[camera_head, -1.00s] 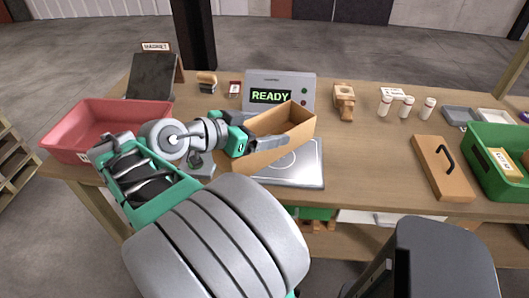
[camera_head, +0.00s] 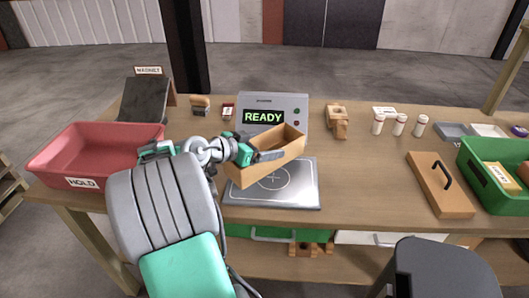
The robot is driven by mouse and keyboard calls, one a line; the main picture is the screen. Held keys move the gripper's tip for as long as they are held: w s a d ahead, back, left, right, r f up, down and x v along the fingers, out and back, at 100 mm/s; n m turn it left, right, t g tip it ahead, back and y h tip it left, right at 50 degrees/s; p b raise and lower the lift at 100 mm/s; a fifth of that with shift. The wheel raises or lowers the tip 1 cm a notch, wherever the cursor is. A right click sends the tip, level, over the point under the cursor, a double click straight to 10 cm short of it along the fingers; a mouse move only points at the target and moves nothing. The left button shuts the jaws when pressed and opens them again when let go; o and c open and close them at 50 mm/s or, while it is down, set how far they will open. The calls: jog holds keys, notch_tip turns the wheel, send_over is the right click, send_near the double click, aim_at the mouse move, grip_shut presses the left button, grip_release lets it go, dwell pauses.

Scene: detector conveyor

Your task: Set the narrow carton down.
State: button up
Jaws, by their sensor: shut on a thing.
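The narrow carton (camera_head: 268,172) is a long, open-topped cardboard box. It is held over the left and back part of a silver plate with a cross and circle mark (camera_head: 300,192), in front of the detector. My gripper (camera_head: 262,156) is shut on the carton's near side wall, coming from the left. The carton hides part of the plate. I cannot tell whether its underside touches the plate. The detector (camera_head: 273,116) is a grey box whose screen reads READY in green.
A red bin labelled HOLD (camera_head: 95,153) stands left, and a green bin (camera_head: 490,180) stands far right. A wooden board with a black handle (camera_head: 440,184) lies right. Several white bottles (camera_head: 399,124) and a wooden piece (camera_head: 337,121) stand behind.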

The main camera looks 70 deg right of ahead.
jog(key=shift+a+f, duration=0.1)
jog(key=shift+f, duration=1.35)
jog(key=o, duration=1.3)
jog(key=shift+c, duration=0.2)
jog(key=shift+r, duration=0.3)
jog(key=v, duration=1.2)
